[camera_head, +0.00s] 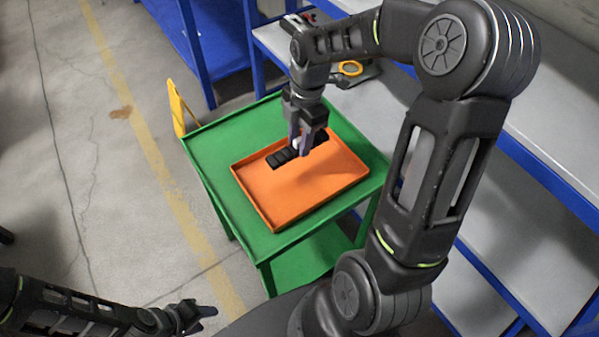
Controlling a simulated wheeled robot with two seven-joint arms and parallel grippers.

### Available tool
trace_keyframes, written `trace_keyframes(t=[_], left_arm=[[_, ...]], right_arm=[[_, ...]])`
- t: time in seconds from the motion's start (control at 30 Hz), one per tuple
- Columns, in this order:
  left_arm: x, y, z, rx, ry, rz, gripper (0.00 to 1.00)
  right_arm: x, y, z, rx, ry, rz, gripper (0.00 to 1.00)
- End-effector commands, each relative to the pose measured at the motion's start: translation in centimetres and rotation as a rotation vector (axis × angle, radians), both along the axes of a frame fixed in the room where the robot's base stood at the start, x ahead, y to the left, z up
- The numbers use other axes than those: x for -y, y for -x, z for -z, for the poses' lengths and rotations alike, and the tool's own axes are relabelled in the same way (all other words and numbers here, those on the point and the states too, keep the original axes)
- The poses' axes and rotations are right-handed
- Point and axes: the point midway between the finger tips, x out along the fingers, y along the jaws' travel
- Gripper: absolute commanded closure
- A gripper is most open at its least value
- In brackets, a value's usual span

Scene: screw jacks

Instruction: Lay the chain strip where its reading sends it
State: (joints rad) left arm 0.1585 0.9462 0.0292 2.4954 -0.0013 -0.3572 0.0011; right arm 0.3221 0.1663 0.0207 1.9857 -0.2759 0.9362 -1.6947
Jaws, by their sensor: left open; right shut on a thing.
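The chain strip (279,159) is a short black segmented strip. My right gripper (299,149) is shut on it over the far part of the orange tray (285,205); the strip sticks out on both sides of the fingers. I cannot tell whether the strip touches the tray floor or is held just above it. The tray lies on the green table (213,142). No reading on the strip is legible. My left gripper (205,312) is open and empty at the bottom left, over the floor and away from the table.
Blue shelving (212,35) stands at the back.

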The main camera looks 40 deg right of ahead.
Motion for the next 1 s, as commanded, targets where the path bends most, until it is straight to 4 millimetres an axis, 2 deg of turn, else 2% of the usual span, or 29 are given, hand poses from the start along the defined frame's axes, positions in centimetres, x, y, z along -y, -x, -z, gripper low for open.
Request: trace_keyframes(t=[0.13, 0.4, 0.5, 0.8, 1.0], left_arm=[[0.0, 0.0, 0.0, 0.0, 0.0, 0.0, 0.59], [0.0, 0.0, -0.2, 0.0, 0.0, 0.0, 0.59], [0.0, 0.0, -0.2, 0.0, 0.0, 0.0, 0.59], [0.0, 0.0, -0.2, 0.0, 0.0, 0.0, 0.59], [0.0, 0.0, -0.3, 0.0, 0.0, 0.0, 0.59]], right_arm=[[0.0, 0.0, 1.1, -0.003, 0.0, 0.001, 1.0], [0.0, 0.0, 5.6, -0.003, -0.001, 0.001, 1.0], [0.0, 0.0, 6.2, -0.001, 0.0, 0.001, 1.0], [0.0, 0.0, 6.4, 0.0, 0.0, 0.001, 1.0], [0.0, 0.1, 8.9, -0.004, -0.001, 0.002, 1.0]])
